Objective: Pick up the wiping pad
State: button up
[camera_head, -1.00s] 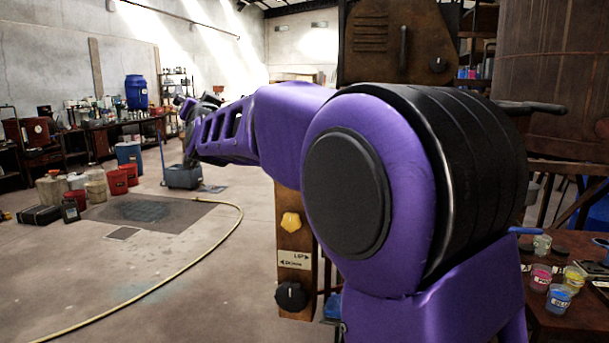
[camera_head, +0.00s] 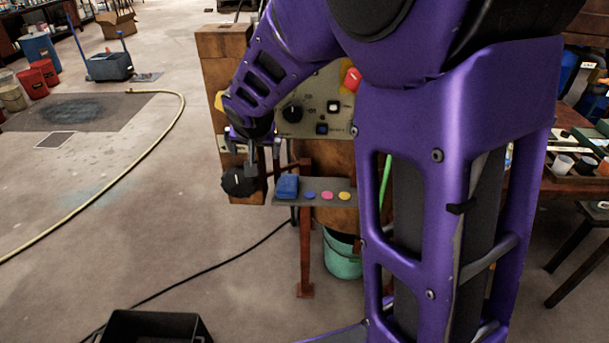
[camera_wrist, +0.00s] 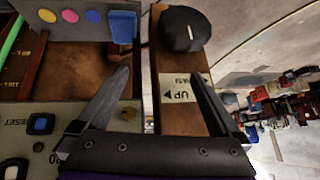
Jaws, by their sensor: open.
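The wiping pad appears to be the blue block (camera_head: 287,187) at the left end of a small grey shelf (camera_head: 325,201) in the head view. In the wrist view the blue block (camera_wrist: 123,28) sits at the top, beyond my left fingertip. My gripper (camera_head: 264,158) is open and empty in front of the control panel, a little above and left of the block. In the wrist view my gripper (camera_wrist: 160,78) has its fingers apart, over the wooden post, touching nothing that I can see.
A black knob (camera_head: 238,182) stands out just left of the shelf. Blue, pink and yellow discs lie right of the block. A green bucket (camera_head: 342,256) stands below; a black bin (camera_head: 155,327) is on the floor.

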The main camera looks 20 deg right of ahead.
jog(key=g+h, duration=0.1)
jog(key=h, duration=0.1)
send_near(287, 182)
jog(key=shift+b+x, duration=1)
jog(key=shift+x, duration=0.05)
jog(key=b+x, duration=0.1)
jog(key=x, duration=0.5)
jog(key=shift+w+d+f, duration=0.1)
jog(key=shift+f, duration=0.2)
jog(key=c, duration=1.3)
jog(key=shift+o, duration=0.2)
jog(key=shift+r, duration=0.1)
jog(key=shift+r+p, duration=0.3)
jog(key=shift+r, duration=0.4)
jog(key=shift+s+f+b, duration=0.1)
jog(key=shift+s+b, duration=0.2)
jog(key=shift+s, duration=0.05)
jog(key=s+a, duration=0.3)
jog(key=s, duration=0.5)
jog(key=s+a+b, duration=0.1)
jog(key=s+a, duration=0.2)
jog(key=s, duration=0.5)
jog(key=shift+s, duration=0.2)
